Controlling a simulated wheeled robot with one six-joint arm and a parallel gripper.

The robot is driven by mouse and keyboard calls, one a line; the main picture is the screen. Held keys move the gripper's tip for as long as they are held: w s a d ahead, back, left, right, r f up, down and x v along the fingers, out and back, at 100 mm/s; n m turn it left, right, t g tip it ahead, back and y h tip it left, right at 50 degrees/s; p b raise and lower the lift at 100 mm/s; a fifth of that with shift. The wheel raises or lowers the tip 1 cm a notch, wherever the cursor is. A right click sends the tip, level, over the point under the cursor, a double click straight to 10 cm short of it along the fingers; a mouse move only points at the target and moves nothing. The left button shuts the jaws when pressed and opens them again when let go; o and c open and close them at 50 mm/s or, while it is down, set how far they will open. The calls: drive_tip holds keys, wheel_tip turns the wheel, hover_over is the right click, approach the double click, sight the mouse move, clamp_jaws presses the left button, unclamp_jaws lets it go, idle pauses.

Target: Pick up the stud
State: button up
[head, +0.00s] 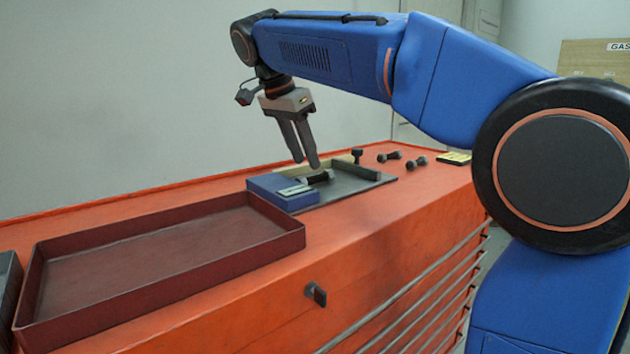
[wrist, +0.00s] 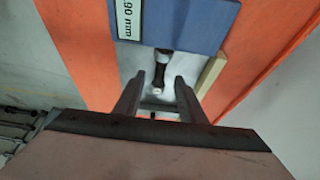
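A dark stud (head: 318,177) lies on the grey plate (head: 345,189) of a fixture, with one end at the blue block (head: 282,192). In the wrist view the stud (wrist: 161,66) runs down from the blue block (wrist: 180,22), which has a label ending in "90 mm", to a pale round end. My gripper (head: 306,164) points down just above the stud, with its fingers apart. In the wrist view my gripper (wrist: 158,80) is open, with one finger on each side of the stud's near end. I cannot tell whether the fingers touch it.
A dark red empty tray (head: 160,229) stands left of the fixture on the orange cabinet top. Two more dark studs (head: 389,156) (head: 416,162) lie to the right, near a small yellow-and-black item (head: 454,158). A dark upright piece (head: 356,155) stands at the fixture's back edge.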

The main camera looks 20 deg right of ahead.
sight(315, 180)
drive_tip(key=shift+d+x, duration=0.15)
drive_tip(key=shift+x, duration=1.2)
drive_tip(key=shift+d+x, duration=0.1)
drive_tip(key=shift+x, duration=1.25)
drive_tip(key=shift+w+r, duration=0.15)
drive_tip(key=shift+w, duration=0.05)
clamp_jaws()
